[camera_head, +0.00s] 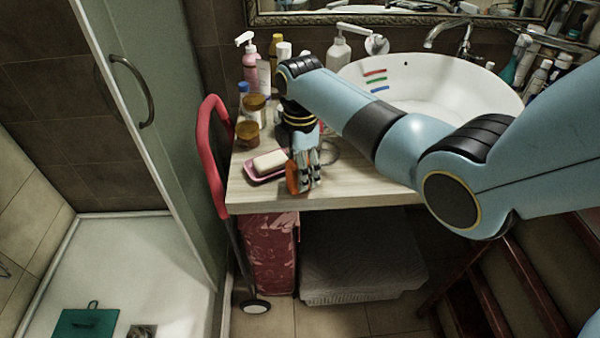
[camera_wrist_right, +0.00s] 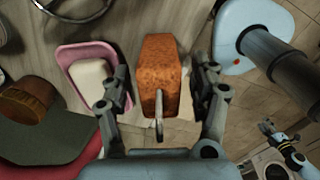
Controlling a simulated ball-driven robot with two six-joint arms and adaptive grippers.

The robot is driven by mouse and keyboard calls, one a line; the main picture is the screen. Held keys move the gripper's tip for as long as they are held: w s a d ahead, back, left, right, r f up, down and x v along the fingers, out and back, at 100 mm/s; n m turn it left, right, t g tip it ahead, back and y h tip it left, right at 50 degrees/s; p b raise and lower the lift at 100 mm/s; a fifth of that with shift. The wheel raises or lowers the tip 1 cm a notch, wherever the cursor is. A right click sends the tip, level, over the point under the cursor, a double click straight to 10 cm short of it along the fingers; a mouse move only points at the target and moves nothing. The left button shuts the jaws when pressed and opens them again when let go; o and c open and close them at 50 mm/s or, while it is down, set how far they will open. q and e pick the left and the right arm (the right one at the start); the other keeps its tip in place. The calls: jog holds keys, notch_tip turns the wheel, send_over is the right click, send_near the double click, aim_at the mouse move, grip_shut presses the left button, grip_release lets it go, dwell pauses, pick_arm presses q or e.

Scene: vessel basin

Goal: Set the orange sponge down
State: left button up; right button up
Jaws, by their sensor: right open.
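The orange sponge (camera_head: 292,178) is at the front edge of the wooden counter (camera_head: 350,190). In the right wrist view the sponge (camera_wrist_right: 160,70) lies between the fingers of my right gripper (camera_wrist_right: 163,90), with a gap on each side. My right gripper (camera_head: 306,180) is open and points down over the counter edge. Its fingers partly hide the sponge in the head view. Whether the sponge's underside touches the counter is hard to tell. My left gripper (camera_wrist_right: 268,130) seems to show small at the lower right of the right wrist view, its jaws unclear.
A pink soap dish (camera_head: 250,172) with white soap (camera_head: 270,162) sits just left of the sponge. Brown jars (camera_head: 247,132) and bottles (camera_head: 250,60) stand behind. The white basin (camera_head: 430,80) is at right. A red trolley handle (camera_head: 212,150) rises beside the counter's left side.

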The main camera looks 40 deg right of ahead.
jog(key=shift+c, duration=0.4)
jog(key=c, duration=1)
